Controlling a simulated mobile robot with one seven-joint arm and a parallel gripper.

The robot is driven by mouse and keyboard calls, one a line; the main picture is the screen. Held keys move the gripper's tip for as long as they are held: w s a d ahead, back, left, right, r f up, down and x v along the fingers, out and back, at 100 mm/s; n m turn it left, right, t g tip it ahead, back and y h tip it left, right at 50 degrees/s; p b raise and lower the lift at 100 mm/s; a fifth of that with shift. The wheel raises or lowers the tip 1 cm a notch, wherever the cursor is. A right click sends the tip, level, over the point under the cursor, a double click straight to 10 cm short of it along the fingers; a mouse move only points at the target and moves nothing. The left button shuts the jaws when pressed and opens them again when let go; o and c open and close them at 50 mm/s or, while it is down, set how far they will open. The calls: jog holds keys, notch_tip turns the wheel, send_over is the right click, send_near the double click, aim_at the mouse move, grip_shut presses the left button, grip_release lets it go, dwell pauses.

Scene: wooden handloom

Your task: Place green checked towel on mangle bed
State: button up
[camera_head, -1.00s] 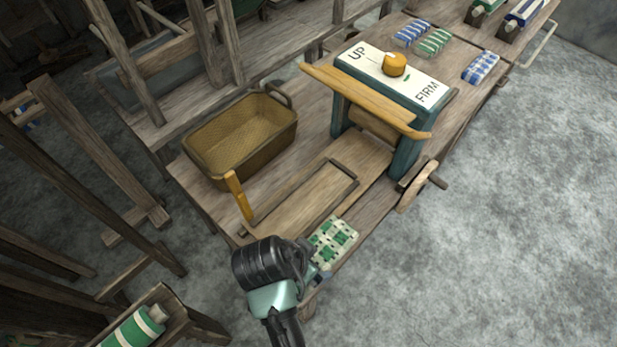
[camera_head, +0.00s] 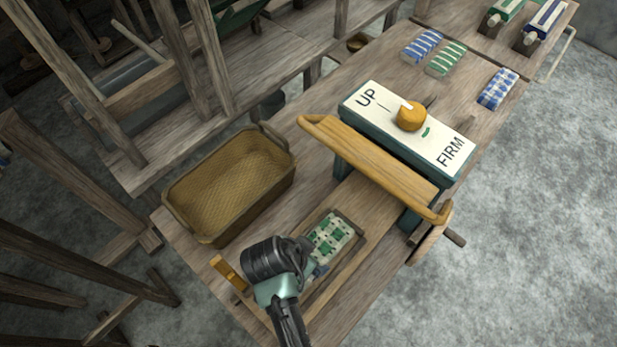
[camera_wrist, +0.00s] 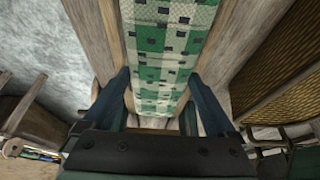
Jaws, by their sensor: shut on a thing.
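The green checked towel (camera_head: 333,238), white and green with small dark squares, is over the recessed wooden mangle bed (camera_head: 346,267). I cannot tell if its underside touches the bed. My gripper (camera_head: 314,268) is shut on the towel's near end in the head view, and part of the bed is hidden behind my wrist. In the wrist view the towel (camera_wrist: 165,50) runs lengthwise between the two dark fingers of my gripper (camera_wrist: 157,88). The mangle (camera_head: 375,165), with its yellow bar and UP/FIRM panel, stands just beyond the bed.
A brown basket (camera_head: 228,185) stands left of the bed. A yellow handle (camera_head: 229,272) is close to my wrist. A wooden crank wheel (camera_head: 430,240) sticks out at the bench's right edge. Striped and checked cloths (camera_head: 446,58) lie at the far end. Open floor is at right.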

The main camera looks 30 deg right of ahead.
jog(key=shift+w+f, duration=0.1)
jog(key=shift+f, duration=2)
jog(key=shift+f, duration=0.1)
jog(key=o, duration=1.1)
